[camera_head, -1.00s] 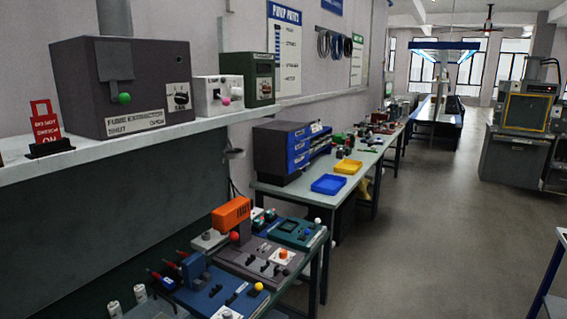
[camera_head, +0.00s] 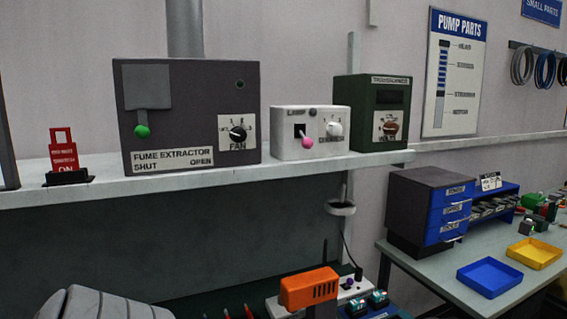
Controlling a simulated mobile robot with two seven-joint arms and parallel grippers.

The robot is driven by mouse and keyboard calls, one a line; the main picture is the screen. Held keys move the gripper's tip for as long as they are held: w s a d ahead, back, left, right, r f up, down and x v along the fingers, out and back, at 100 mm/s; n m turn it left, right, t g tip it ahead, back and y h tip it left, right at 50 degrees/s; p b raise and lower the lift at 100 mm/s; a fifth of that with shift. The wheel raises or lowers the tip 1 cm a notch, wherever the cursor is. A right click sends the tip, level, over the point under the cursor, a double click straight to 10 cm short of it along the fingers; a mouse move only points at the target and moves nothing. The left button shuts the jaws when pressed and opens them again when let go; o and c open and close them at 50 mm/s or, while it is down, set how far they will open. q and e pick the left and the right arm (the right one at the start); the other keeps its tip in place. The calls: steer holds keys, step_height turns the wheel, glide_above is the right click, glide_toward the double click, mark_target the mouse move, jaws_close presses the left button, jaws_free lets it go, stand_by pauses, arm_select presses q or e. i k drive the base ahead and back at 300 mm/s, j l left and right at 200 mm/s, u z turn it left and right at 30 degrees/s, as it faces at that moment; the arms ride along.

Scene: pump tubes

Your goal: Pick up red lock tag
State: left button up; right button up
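The red lock tag (camera_head: 63,152) stands upright in a small black base (camera_head: 69,177) at the left of the wall shelf. It has white lettering and a loop-shaped top. It stands just left of the grey fume extractor box (camera_head: 190,110), with a small gap between them. A pale grey rounded part, which seems to be mine, shows at the bottom left, below the shelf. Neither gripper is in view.
The shelf (camera_head: 130,188) also holds a white lamp box (camera_head: 311,132) and a green box (camera_head: 371,113). A dark box edge (camera_head: 6,150) is left of the tag. Below are an orange device (camera_head: 309,288) and, on the right bench, blue drawers (camera_head: 447,216), a blue tray (camera_head: 489,277) and a yellow tray (camera_head: 534,252).

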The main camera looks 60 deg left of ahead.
mark_target(64, 157)
steer(key=i+u, duration=0.1)
steer(key=u, duration=0.65)
steer(key=i+l+u, duration=0.1)
steer(key=u, duration=0.3)
steer(key=i+l+u, duration=0.1)
steer(key=u, duration=0.25)
